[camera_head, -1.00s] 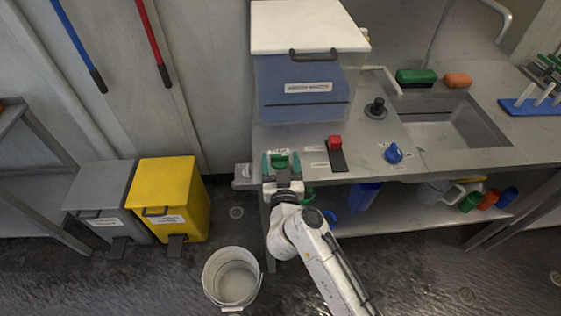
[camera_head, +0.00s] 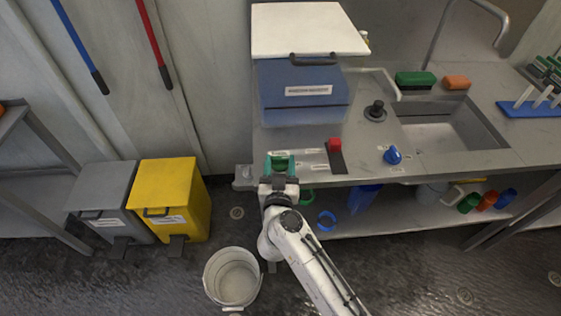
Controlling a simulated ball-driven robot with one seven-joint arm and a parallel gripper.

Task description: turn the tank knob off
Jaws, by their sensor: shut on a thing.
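The tank (camera_head: 303,85) stands on the counter, with blue contents and a white lid. A green knob (camera_head: 280,159) sits at the counter's front edge below the tank, mostly hidden by my gripper. My gripper (camera_head: 280,163) has teal fingers on either side of the green knob and is shut on it. The knob's exact angle is hard to tell. A blue knob (camera_head: 393,155) and a red-ended switch (camera_head: 335,150) are further right along the same edge.
A sink (camera_head: 445,130) with a tall faucet is at right, with green and orange sponges behind it. A white bucket (camera_head: 232,277) stands on the floor left of my arm. Yellow (camera_head: 172,195) and grey bins (camera_head: 105,195) stand left. Cups and blue items are on the lower shelf.

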